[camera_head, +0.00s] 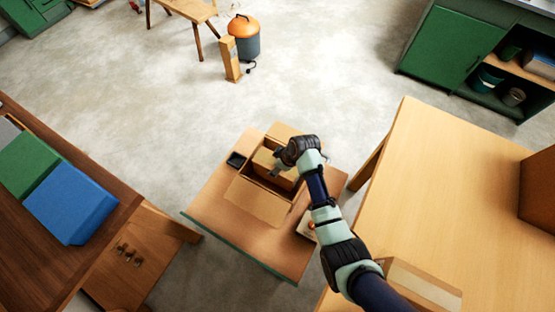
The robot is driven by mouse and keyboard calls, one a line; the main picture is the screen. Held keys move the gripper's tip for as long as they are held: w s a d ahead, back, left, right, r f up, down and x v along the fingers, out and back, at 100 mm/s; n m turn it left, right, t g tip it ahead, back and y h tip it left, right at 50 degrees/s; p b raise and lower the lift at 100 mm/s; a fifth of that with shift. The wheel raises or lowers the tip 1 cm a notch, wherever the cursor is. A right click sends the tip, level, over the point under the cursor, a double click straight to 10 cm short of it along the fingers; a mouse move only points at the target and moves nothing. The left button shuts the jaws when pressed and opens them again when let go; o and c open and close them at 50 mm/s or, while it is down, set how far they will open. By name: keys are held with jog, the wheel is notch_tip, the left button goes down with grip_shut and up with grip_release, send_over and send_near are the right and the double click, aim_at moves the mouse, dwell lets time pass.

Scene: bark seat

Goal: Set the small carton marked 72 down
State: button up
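My gripper (280,172) is over an open cardboard box (257,201) on a small low table (215,203). A small brown carton (264,160) shows right beside the fingers, at the box's opening. No number can be read on it, so I cannot tell if it is the one marked 72. My wrist hides part of the carton and the fingertips. I cannot tell whether the fingers are closed on it or whether it touches the box.
A dark bench (35,240) with blue (70,203) and green (28,163) blocks is left. Open floor lies behind.

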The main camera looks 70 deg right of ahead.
jog(key=shift+f+b, duration=0.75)
jog(key=shift+f, duration=1.3)
jog(key=shift+f, duration=0.15)
jog(key=o, duration=1.8)
jog(key=shift+r, duration=0.3)
jog(key=p+v, duration=0.4)
jog(key=v, duration=0.7)
jog(key=shift+s+r, duration=0.2)
jog(key=shift+r, duration=0.1)
